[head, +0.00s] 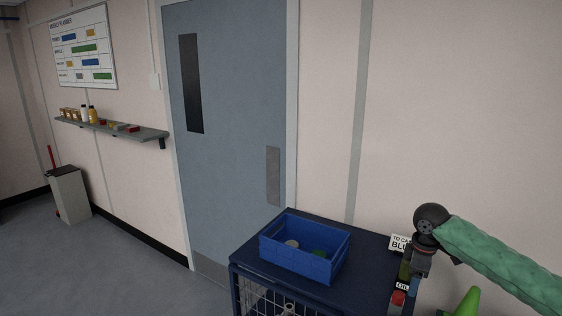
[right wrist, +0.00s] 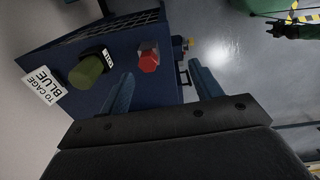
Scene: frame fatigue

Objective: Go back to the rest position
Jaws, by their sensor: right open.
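My right gripper (head: 414,280) hangs at the right end of the dark blue cage cart (head: 258,262), below my green-sleeved arm. In the right wrist view its two fingers (right wrist: 164,88) are spread apart with nothing between them. A red hexagonal-topped item (right wrist: 148,57) and a dark green cylinder (right wrist: 86,71) with a small label stand on the cart just beyond the fingers, apart from them. The red item also shows in the head view (head: 397,298).
A blue bin (head: 331,269) with a few round items in it stands on the cart. A "TO CAGE BLUE" sign (right wrist: 41,86) is beside the green cylinder. A grey door (head: 230,120) is behind the cart. A wall shelf (head: 150,133) and open floor (head: 120,260) are left.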

